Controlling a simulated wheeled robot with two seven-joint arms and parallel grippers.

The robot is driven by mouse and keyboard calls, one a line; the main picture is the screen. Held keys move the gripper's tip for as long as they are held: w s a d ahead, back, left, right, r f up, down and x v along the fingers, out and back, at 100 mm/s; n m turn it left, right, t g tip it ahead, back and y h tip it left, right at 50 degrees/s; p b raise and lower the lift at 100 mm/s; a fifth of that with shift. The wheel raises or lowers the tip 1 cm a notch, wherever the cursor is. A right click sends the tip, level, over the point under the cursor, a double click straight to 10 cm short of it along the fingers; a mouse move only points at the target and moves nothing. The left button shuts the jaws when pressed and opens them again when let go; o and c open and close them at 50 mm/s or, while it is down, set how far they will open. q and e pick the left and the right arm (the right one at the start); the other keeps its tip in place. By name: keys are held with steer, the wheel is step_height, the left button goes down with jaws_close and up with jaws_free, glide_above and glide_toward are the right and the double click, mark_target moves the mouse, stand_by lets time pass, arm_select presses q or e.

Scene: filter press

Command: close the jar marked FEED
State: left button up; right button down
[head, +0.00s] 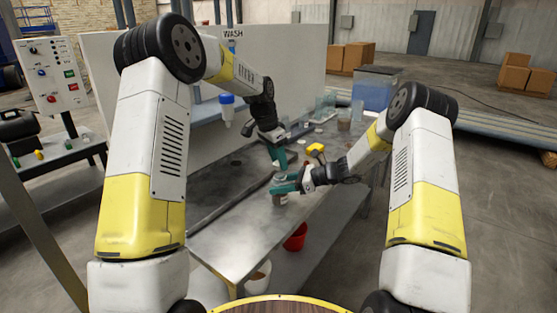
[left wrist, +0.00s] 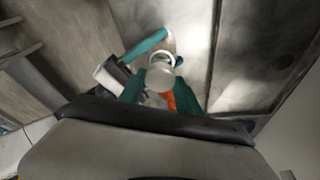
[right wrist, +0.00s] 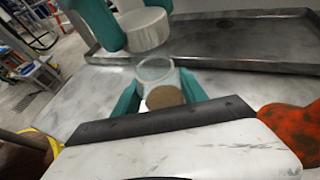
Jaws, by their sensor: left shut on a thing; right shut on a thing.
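An open clear jar (right wrist: 154,70) with brown contents stands between the teal fingers of my right gripper (right wrist: 158,88), which is shut on it. In the head view the jar (head: 280,199) shows at the table's near part, under my right gripper (head: 284,187). My left gripper (head: 279,164) is shut on a round whitish lid (right wrist: 146,29). The lid is above the jar's mouth, apart from it and slightly to the left in the right wrist view. The lid (left wrist: 158,79) also shows between the left fingers in the left wrist view. No FEED marking is readable.
The steel table (head: 232,246) has a shallow dark tray (right wrist: 240,40) along it. A yellow object (head: 316,149), glassware (head: 325,106) and a bluish tank (head: 375,88) are farther back. A red bucket (head: 295,238) is below. A WASH panel (head: 290,70) stands behind.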

mark_target(277, 163)
arm_select(q)
steer(key=shift+f, duration=0.9)
steer(key=shift+f, duration=0.6)
steer(key=m, duration=0.2)
steer(key=shift+w+m+g, duration=0.1)
steer(key=shift+m+g, duration=0.2)
steer(key=shift+m, duration=0.1)
steer(key=m+g, duration=0.1)
steer(key=m, duration=0.3)
steer(key=shift+w+m, duration=0.15)
steer(key=shift+m, duration=0.15)
steer(key=m+g+y, duration=0.1)
steer(key=m, duration=0.6)
steer(key=m+g+y, duration=0.1)
steer(key=m, duration=0.6)
steer(key=m+y, duration=0.2)
steer(key=m, duration=0.6)
steer(key=shift+w+d+g, duration=0.2)
steer(key=shift+d+g, duration=0.15)
steer(key=shift+g, duration=0.05)
